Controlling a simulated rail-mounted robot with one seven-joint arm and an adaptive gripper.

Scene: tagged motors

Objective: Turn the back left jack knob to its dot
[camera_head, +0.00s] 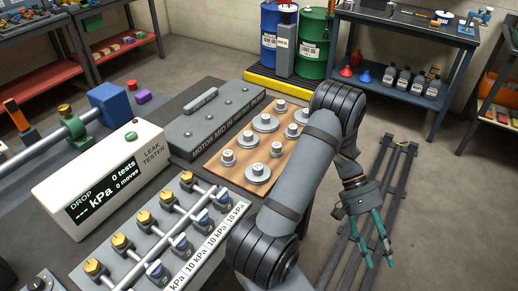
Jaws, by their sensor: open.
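A wooden board (212,172) holds several round grey metal discs with small raised centres. Beside it on the left is a grey block (195,128) with lettering that starts with "MOTOR" and a bar handle on top. I cannot tell which part is the back left jack knob, and no dot can be made out at this size. My gripper (380,264) hangs over the floor to the right of the bench, with its green fingers apart and nothing between them. My arm covers the bench's right edge near the board.
A white leak tester (100,185) and a pipe rack with several brass knobs (122,241) and blue fittings stand at the front left. Rails (396,168) lie on the floor at the right. Blue and green drums (312,42) and a shelf with bottles (410,85) stand behind.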

